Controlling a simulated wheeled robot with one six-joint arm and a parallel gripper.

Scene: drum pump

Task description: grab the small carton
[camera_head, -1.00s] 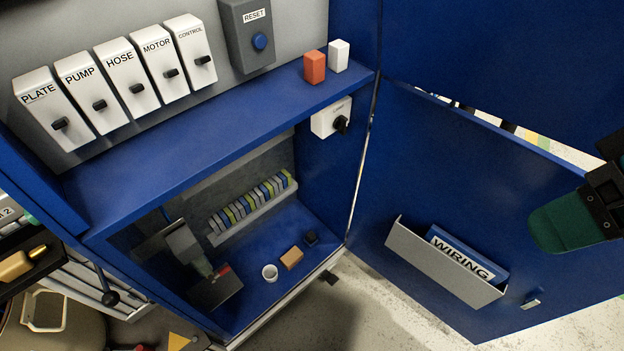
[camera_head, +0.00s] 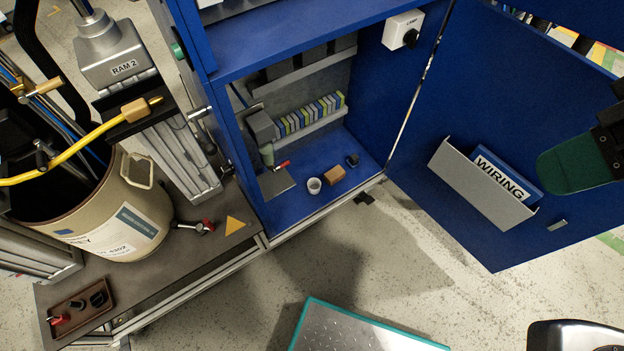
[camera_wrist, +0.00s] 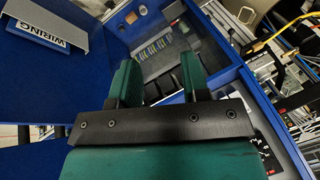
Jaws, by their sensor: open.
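The small carton (camera_head: 334,173) is a brown box on the blue floor of the open cabinet, between a white cup and a small black item. In the wrist view a small brownish shape near the top, probably the carton (camera_wrist: 131,18), lies beyond my fingers, beside the pale cup. My gripper (camera_wrist: 158,72) has two green fingers held apart with nothing between them. In the head view one green finger (camera_head: 575,165) shows at the right edge, in front of the cabinet door, well apart from the carton.
The white cup (camera_head: 314,186) stands left of the carton; the black item (camera_head: 352,160) is at its right. A red-handled part (camera_head: 280,164) is further left. The open blue door (camera_head: 480,90) carries a pocket with a WIRING binder (camera_head: 502,175). A drum (camera_head: 140,205) stands left.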

